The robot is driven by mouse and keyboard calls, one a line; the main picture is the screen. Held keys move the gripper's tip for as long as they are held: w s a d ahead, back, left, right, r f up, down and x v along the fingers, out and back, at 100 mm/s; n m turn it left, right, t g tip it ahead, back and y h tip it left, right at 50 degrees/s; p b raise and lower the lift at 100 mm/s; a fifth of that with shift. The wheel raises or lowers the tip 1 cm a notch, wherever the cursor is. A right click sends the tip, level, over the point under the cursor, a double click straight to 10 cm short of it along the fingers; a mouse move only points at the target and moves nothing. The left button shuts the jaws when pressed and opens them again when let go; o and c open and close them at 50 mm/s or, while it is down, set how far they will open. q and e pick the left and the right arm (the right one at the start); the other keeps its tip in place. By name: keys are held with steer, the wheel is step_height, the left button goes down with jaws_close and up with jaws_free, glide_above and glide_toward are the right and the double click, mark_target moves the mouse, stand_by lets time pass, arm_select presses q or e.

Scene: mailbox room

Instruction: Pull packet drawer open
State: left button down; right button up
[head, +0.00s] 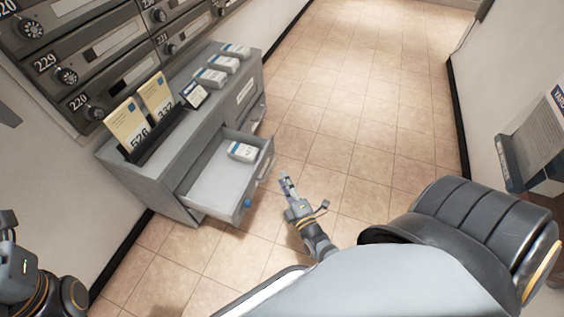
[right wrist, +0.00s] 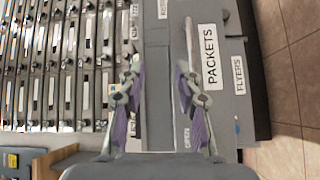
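The packet drawer (head: 225,185) of the grey cabinet stands pulled out. A white box with a blue mark (head: 241,152) lies inside it. In the right wrist view, a "PACKETS" label (right wrist: 210,57) shows just right of the fingers. My right gripper (head: 286,184) is in front of the drawer front, a little to its right in the head view, and looks apart from it. In the right wrist view its fingers (right wrist: 160,85) are spread, with no held object visible between them. Of my left arm only dark links show at the lower left; its fingers are not seen.
The cabinet top (head: 205,110) bears several small boxes and a dark holder (head: 150,130) with yellow cards. Numbered mailboxes (head: 90,60) line the wall behind. The tiled floor (head: 340,120) is clear right of the drawer.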

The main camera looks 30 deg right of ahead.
steer(key=shift+s+a+f+p, duration=0.1)
steer(key=shift+s+f+p, duration=0.1)
steer(key=shift+s, duration=0.7)
steer(key=shift+s+a+f+p, duration=0.1)
steer(key=shift+s+p, duration=0.1)
steer(key=shift+s, duration=0.65)
steer(key=shift+p, duration=0.3)
